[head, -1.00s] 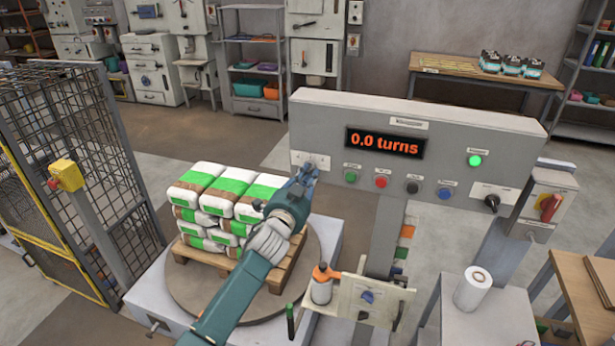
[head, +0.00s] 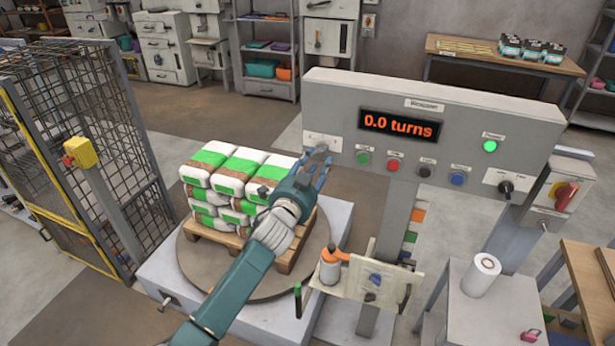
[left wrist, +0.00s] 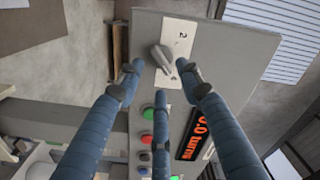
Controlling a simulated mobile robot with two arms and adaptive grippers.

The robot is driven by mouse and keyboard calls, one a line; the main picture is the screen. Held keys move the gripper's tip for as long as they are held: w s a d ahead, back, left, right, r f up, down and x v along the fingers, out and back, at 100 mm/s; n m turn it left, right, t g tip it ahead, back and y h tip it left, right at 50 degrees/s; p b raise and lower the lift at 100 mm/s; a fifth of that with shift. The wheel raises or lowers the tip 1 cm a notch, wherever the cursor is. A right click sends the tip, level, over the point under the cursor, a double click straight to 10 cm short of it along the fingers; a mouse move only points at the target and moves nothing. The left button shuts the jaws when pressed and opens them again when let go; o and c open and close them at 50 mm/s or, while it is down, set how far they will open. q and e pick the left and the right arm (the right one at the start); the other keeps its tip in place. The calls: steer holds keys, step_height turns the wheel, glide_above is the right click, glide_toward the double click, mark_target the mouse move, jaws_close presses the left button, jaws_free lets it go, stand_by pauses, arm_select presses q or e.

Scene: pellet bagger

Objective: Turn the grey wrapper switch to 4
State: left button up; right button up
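The grey wrapper switch (left wrist: 162,58) is a lever knob on a white label plate at the panel's end in the left wrist view. A "2" shows on the plate; other marks are hidden or too small to read. In the head view the switch plate (head: 322,142) is at the left end of the grey control panel (head: 330,95), with the knob partly hidden by my fingers. My left gripper (head: 320,160) is just in front of it. In the left wrist view its fingers (left wrist: 160,72) are spread around the knob, apparently not closed on it. My right gripper is out of view.
The display (head: 399,125) reads 0.0 turns. Coloured buttons (head: 394,165) and a black knob (head: 506,187) sit further right on the panel. Stacked bags (head: 225,180) stand on a pallet on the turntable (head: 200,262) below my arm. A wire cage (head: 60,120) stands left.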

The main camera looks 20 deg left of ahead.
arm_select(q)
steer(key=s, duration=0.9)
steer(key=shift+a, duration=0.15)
